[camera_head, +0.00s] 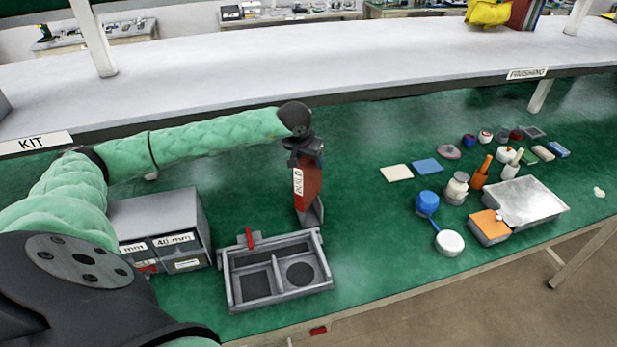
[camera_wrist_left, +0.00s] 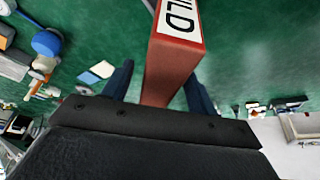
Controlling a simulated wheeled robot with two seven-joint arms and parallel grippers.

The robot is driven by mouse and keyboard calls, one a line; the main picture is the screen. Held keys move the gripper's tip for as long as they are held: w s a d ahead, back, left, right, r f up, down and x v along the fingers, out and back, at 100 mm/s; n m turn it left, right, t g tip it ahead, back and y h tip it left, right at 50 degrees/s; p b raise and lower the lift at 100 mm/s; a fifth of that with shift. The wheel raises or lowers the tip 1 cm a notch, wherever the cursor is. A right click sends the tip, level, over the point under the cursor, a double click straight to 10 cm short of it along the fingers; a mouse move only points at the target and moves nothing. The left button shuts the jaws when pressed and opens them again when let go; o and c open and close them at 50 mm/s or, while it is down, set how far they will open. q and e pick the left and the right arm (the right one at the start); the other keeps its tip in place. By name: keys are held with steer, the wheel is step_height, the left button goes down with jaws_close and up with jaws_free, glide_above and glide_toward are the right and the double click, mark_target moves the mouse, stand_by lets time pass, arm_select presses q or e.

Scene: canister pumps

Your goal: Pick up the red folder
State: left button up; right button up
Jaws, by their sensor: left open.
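The red folder (camera_head: 309,186) stands upright on the green bench, with a white label reading "BUILD" on its spine and a dark support at its foot. My left gripper (camera_head: 306,150) is at its top end. In the left wrist view the red folder (camera_wrist_left: 170,72) lies between the two dark fingers of my left gripper (camera_wrist_left: 160,72), which is open. A gap shows beside the right finger; whether the left finger touches is hard to tell. My right gripper is not in view.
A raised white shelf (camera_head: 330,65) runs behind. Jars, pads and a metal tray (camera_head: 525,198) crowd the right; green bench between is clear.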

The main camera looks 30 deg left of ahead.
arm_select(q)
steer(key=shift+f+b, duration=0.3)
steer(key=shift+b, duration=0.45)
stand_by(0.8)
jaws_close()
